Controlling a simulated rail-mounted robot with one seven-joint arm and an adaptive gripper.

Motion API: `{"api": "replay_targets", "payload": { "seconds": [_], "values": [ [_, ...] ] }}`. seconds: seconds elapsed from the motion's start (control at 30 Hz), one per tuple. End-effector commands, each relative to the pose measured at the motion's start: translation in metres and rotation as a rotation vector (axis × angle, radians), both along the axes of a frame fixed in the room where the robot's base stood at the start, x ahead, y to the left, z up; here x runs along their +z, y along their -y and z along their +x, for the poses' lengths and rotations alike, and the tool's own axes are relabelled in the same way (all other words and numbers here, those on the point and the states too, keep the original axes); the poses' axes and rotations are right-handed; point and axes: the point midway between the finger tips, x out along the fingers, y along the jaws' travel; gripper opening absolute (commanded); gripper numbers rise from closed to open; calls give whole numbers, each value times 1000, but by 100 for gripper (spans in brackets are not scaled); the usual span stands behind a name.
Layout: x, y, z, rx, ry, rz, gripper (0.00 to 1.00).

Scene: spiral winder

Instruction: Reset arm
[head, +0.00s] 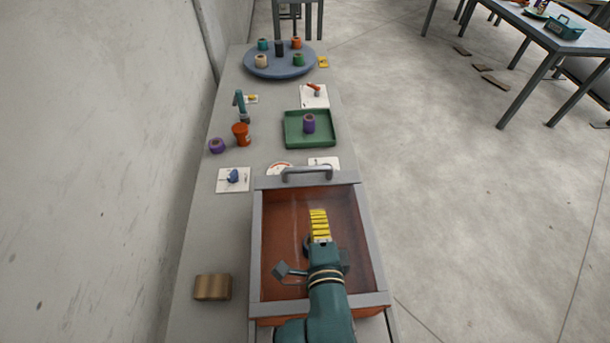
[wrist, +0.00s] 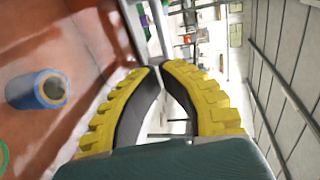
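My gripper (head: 319,213) with yellow ribbed fingers is over the reddish box with a grey frame and metal handle (head: 307,175) in the head view. In the wrist view its two fingertips (wrist: 160,68) meet, with nothing seen between them. A blue spool (wrist: 35,90) with a brown end lies on a reddish surface left of the fingers in the wrist view.
A wooden block (head: 212,287) lies left of the box. Beyond are a green tray (head: 289,140) with a purple spool (head: 309,123), an orange cup (head: 241,134), another purple spool (head: 217,146) and a round blue-grey platter (head: 256,69) with several spools. A wall (head: 100,160) runs along the left.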

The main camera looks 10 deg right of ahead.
Motion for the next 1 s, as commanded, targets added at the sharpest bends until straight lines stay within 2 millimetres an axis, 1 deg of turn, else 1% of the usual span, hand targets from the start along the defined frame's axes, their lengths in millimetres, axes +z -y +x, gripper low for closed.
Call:
{"api": "replay_targets", "payload": {
  "seconds": [0.2, 0.23, 0.27, 0.33, 0.37, 0.4, 0.47, 0.5, 0.57, 0.6, 0.63, 0.7, 0.8, 0.83, 0.93, 1.0],
  "values": [
    [0, 0, 0, 0, 0, 0, 0],
    [1, 0, 1, 1, 3, 0, 0],
    [9, 0, 5, 1, 18, -1, 0],
    [36, -1, 18, 4, 73, -2, 0],
    [54, -2, 22, 5, 111, -2, 0],
    [84, -3, 27, 8, 171, 1, 0],
    [134, -5, 29, 14, 263, -4, 0],
    [169, -6, 26, 20, 318, -49, 0],
    [218, -8, 16, 24, 390, -162, 0],
    [250, -10, 6, 23, 431, -266, 0],
    [274, -12, -4, 18, 459, -360, 0],
    [312, -16, -27, 2, 493, -585, 0],
    [341, -20, -54, -28, 493, -893, 0],
    [345, -21, -61, -36, 484, -980, 0],
    [347, -25, -76, -49, 429, -1253, 0],
    [344, -26, -79, -50, 374, -1435, 0]
  ]
}}
